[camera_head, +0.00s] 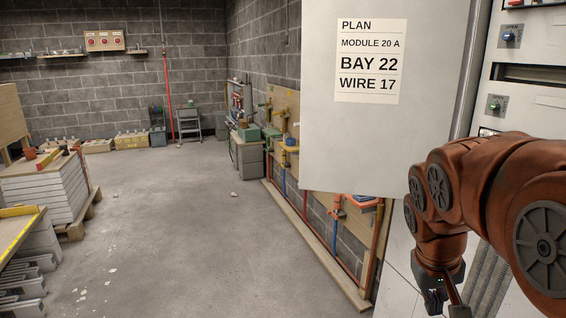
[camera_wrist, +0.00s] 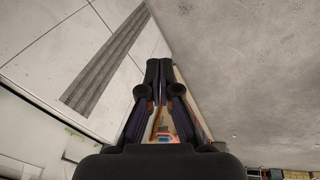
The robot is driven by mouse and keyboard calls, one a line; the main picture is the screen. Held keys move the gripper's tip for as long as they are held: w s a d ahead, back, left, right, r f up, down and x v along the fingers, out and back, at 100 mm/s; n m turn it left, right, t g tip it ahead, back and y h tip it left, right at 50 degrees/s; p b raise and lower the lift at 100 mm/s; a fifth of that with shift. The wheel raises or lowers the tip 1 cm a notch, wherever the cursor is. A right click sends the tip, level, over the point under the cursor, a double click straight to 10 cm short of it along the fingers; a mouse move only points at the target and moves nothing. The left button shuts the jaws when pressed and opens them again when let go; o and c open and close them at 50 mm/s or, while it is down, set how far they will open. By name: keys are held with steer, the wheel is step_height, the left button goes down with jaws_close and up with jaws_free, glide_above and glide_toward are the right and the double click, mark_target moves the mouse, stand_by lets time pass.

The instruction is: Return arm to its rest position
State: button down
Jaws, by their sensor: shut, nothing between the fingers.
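My arm (camera_head: 470,190) is reddish brown and stands folded at the right of the head view, in front of a pale panel. My gripper (camera_wrist: 160,75) points away from the wrist camera, with its dark fingers together and nothing between them. In the head view only the wrist end (camera_head: 436,290) shows low at the right, and the fingertips are not clear there.
A pale door (camera_head: 385,140) with a plan sheet (camera_head: 370,60) hangs close to my arm's left. A cabinet front (camera_head: 525,100) with switches is at the right. Stacked slabs (camera_head: 45,195) stand on the left. The middle floor (camera_head: 190,230) is clear.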

steer(key=s+a+f+g+y, duration=0.1)
steer(key=s+a+f, duration=0.25)
steer(key=s, duration=0.35)
steer(key=s+a+f+g+y, duration=0.1)
steer(key=s+a+f+g, duration=0.1)
steer(key=s+f, duration=0.35)
steer(key=s+a+f+g+y, duration=0.1)
steer(key=s+a+f, duration=0.15)
steer(key=s, duration=0.55)
steer(key=s+p+v, duration=0.3)
steer(key=p+v, duration=0.9)
steer(key=v, duration=0.2)
steer(key=shift+a+r+n+t+p, duration=0.35)
steer(key=shift+a+n+t, duration=0.05)
steer(key=shift+a, duration=0.1)
steer(key=shift+w+a, duration=0.1)
